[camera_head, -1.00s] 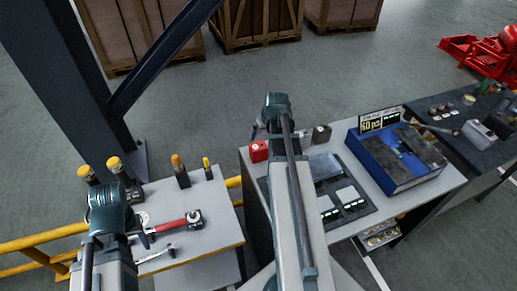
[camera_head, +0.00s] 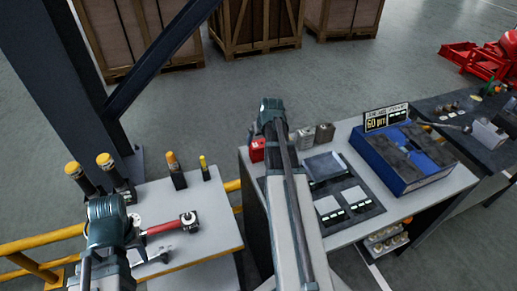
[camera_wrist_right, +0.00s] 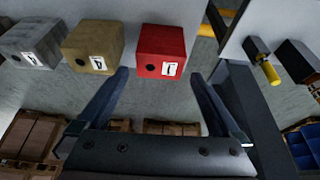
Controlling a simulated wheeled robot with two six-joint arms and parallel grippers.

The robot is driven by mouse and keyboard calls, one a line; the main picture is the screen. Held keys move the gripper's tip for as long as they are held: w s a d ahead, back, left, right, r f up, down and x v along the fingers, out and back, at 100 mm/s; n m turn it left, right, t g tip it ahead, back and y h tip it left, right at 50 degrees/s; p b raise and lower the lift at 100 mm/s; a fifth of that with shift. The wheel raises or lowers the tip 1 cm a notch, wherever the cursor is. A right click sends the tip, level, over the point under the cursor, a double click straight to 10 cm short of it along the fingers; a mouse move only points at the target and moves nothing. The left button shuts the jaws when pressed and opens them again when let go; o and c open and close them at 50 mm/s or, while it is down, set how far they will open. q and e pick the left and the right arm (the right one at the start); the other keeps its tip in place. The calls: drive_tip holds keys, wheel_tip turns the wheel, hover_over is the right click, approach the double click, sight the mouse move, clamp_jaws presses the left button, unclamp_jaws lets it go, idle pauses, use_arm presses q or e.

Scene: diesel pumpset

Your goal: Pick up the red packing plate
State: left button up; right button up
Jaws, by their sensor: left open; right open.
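The red packing plate (camera_head: 257,150) is a small red block at the left back corner of the right-hand grey table. In the right wrist view, the red plate (camera_wrist_right: 161,48) shows a dark hole and a white label. My right gripper (camera_wrist_right: 160,74) is open and empty, with its two fingertips apart just short of the red plate, one towards each side. In the head view my right arm hides most of that gripper. My left gripper (camera_head: 135,235) is open over the left table, partly hidden by its wrist.
A tan block (camera_wrist_right: 93,47) and a grey block (camera_wrist_right: 34,43) stand in a row with the red one. A blue case (camera_head: 400,160) and a dark tray (camera_head: 350,212) share the table. A red-handled hammer (camera_head: 170,226) and yellow-capped tools (camera_head: 176,170) are on the left table (camera_head: 215,240).

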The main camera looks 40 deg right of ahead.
sight(258, 144)
drive_tip(key=b+x, duration=0.3)
drive_tip(key=x, duration=0.1)
drive_tip(key=shift+w, duration=0.1)
use_arm(q)
wheel_tip(258, 144, down, 4)
drive_tip(key=shift+r, duration=0.25)
use_arm(e)
drive_tip(key=shift+r, duration=0.1)
clamp_jaws()
use_arm(q)
drive_tip(key=shift+r+p, duration=0.15)
drive_tip(key=shift+p, duration=0.15)
use_arm(e)
drive_tip(key=shift+r, duration=0.15)
drive_tip(key=shift+r+p, duration=1.8)
use_arm(q)
drive_tip(key=shift+r+p, duration=0.6)
drive_tip(key=shift+r, duration=1.8)
use_arm(e)
drive_tip(key=s+r, duration=0.1)
drive_tip(key=s, duration=1.5)
drive_tip(key=shift+a, duration=0.35)
